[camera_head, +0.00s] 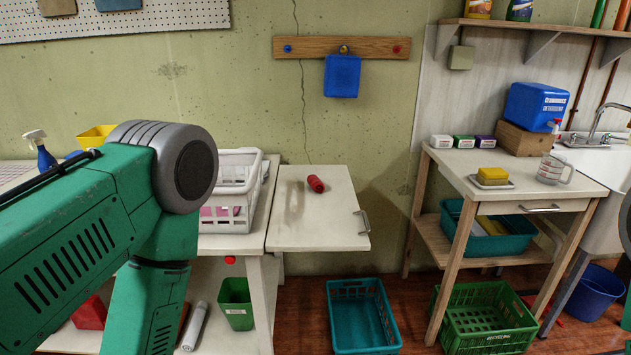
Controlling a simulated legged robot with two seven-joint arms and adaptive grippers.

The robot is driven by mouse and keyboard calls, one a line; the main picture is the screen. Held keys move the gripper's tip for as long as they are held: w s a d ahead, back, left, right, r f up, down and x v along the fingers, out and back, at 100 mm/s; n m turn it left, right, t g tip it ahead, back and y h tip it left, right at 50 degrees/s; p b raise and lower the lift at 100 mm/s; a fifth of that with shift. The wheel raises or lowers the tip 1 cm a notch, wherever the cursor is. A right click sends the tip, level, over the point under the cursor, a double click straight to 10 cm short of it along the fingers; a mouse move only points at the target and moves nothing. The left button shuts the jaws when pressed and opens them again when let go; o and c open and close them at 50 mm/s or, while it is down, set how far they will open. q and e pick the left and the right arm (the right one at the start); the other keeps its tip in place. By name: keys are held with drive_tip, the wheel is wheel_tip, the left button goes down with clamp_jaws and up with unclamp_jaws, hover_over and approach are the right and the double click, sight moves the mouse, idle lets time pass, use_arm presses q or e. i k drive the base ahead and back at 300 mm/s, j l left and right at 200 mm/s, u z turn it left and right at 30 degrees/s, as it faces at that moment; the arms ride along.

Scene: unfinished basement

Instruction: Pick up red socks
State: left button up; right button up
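A small red rolled bundle (316,184), which looks like the red socks, lies on the pale side leaf (300,232) of the white table, near its back middle. Nothing touches it. My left arm fills the left of the view, but its gripper is out of frame. Only a sliver of my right arm shows at the right edge, and its gripper is not in view either.
A white basket (245,165) stands left of the leaf. A metal handle (363,222) sticks out at its right edge. A teal crate (362,347) and a green crate (486,310) stand on the floor. A wooden sink-side table (520,184) is at right.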

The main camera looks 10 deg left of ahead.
sight(314, 181)
drive_tip(key=i, duration=0.9)
